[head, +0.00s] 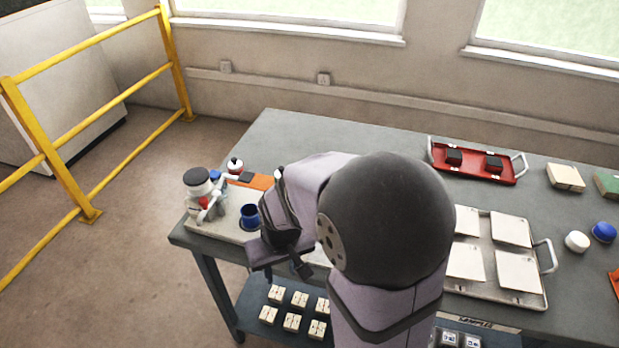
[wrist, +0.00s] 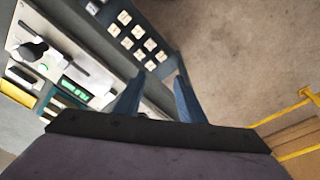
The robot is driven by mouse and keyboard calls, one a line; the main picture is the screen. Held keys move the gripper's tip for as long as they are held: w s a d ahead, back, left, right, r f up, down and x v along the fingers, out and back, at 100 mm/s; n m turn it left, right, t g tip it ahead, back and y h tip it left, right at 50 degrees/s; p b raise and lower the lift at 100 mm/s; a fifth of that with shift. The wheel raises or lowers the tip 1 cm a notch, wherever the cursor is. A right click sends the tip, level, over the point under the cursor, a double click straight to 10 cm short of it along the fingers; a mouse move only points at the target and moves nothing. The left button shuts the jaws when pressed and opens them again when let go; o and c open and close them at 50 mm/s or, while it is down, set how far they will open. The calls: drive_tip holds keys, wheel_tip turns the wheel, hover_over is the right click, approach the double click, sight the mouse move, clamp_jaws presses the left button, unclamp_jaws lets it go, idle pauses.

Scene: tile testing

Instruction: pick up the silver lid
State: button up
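I cannot make out a silver lid for sure in either view. My gripper (head: 284,268) hangs over the front left edge of the grey table (head: 290,135). In the wrist view my gripper (wrist: 157,90) is open, its two fingers apart with nothing between them. A blue cup (head: 249,215) stands just left of my arm on a pale base plate. A white and grey apparatus with a dark round top (head: 197,176) stands at the table's left end. My arm hides the middle of the table.
A red tray (head: 474,175) holds two black blocks. A metal tray (head: 482,285) holds several white tiles. A white round piece (head: 577,241) and a blue one (head: 603,232) lie at the right. The lower shelf (head: 252,298) carries several small pale blocks. A yellow rail (head: 62,178) stands left.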

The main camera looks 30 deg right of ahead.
drive_tip(key=w+d+r+m, duration=0.1)
drive_tip(key=w+d, duration=0.1)
drive_tip(key=w, duration=0.3)
drive_tip(key=w+d+r+m, duration=0.2)
drive_tip(key=w+d, duration=0.1)
drive_tip(key=w, duration=0.1)
drive_tip(key=w+d+r+m+p, duration=0.1)
drive_tip(key=w+d+m, duration=0.1)
drive_tip(key=w, duration=0.3)
drive_tip(key=shift+w+d+r+h, duration=0.25)
drive_tip(key=shift+w+d+h, duration=0.05)
drive_tip(key=shift+d, duration=0.25)
drive_tip(key=w+d+r+m+g+p, duration=0.1)
drive_tip(key=w+d+m, duration=0.4)
drive_tip(key=w+d, duration=0.45)
drive_tip(key=shift+h, duration=0.3)
drive_tip(key=shift+s+d+f+p, duration=0.2)
drive_tip(key=shift+d+f+p, duration=0.3)
drive_tip(key=shift+f, duration=0.65)
drive_tip(key=shift+s+d+f+p, duration=0.2)
drive_tip(key=shift+f+p, duration=0.45)
drive_tip(key=shift+f, duration=0.55)
drive_tip(key=shift+s+d+f+p, duration=0.15)
drive_tip(key=shift+d+f+p, duration=0.35)
drive_tip(key=shift+f, duration=0.65)
drive_tip(key=shift+a, duration=0.15)
clamp_jaws()
